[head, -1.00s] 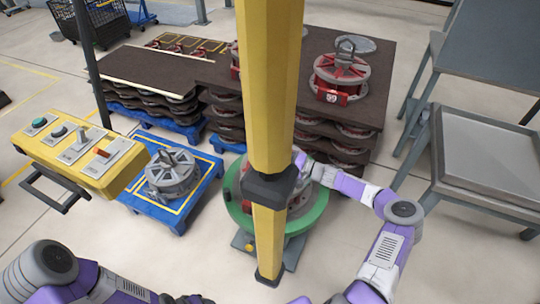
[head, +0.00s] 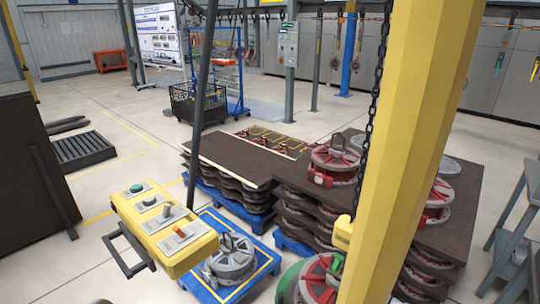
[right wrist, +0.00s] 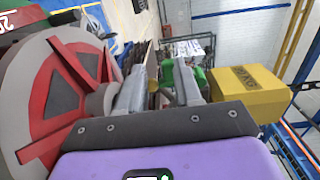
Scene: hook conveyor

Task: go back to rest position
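My right gripper (right wrist: 165,88) shows in the right wrist view with its two grey fingers apart and nothing clearly held between them. A red and grey round part (right wrist: 65,95) is close on the left of the fingers, its hub near the left finger; I cannot tell whether they touch. In the head view this part (head: 318,284) sits by a green ring (head: 289,284) at the bottom, partly behind the yellow post. The right gripper is hardly visible there, near the part's top beside the post. My left gripper is out of view.
The yellow post (head: 408,150) with a chain stands close in front. A yellow control box (head: 163,228) hangs at left. A blue pallet (head: 212,288) carries a grey round part (head: 231,257). Dark stacked layers (head: 240,158) stand behind. Floor at left is partly clear.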

